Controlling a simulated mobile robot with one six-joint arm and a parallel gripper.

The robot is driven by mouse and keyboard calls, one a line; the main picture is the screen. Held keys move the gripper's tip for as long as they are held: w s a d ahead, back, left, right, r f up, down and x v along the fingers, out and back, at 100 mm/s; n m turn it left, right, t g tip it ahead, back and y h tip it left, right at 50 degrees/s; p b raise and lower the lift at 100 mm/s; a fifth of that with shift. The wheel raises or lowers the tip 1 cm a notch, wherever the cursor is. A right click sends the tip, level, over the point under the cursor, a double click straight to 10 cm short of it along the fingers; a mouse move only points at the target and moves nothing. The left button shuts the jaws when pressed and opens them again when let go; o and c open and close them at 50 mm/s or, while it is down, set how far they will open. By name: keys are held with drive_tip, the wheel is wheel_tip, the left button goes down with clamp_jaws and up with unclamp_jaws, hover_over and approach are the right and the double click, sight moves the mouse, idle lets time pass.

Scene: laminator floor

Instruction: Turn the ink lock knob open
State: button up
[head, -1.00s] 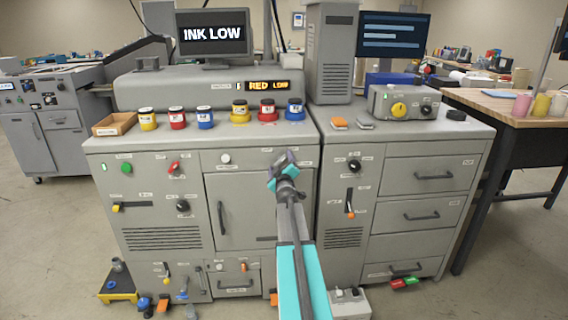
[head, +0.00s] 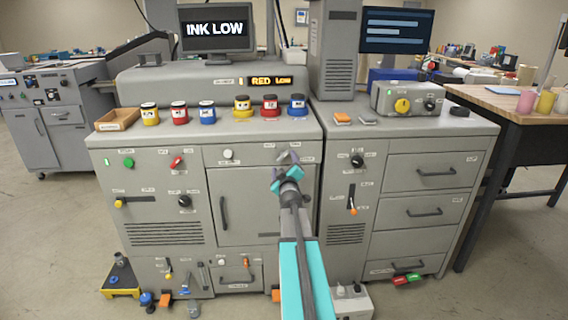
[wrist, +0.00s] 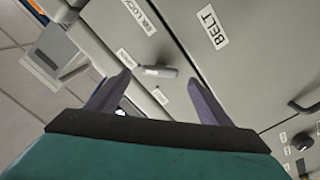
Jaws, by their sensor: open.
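The ink lock knob (wrist: 158,71) is a small grey bar-shaped handle on the cabinet face. In the wrist view it lies between the tips of my open gripper (wrist: 159,78), with visible space on both sides. An INK LOCK label (wrist: 138,16) is on the panel beside it. In the head view my gripper (head: 286,168) is in front of the upper right of the left cabinet (head: 262,205) and hides the knob. I cannot tell how far the fingertips are from the panel.
A white round knob (head: 228,154) and a door handle (head: 223,213) are left of my gripper. Several ink jars (head: 243,107) stand on the cabinet top. A black knob (head: 357,160) is on the right cabinet. The monitor (head: 216,29) reads INK LOW.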

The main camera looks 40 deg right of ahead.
drive_tip(key=v, duration=0.9)
drive_tip(key=shift+b, duration=0.4)
idle(0.4)
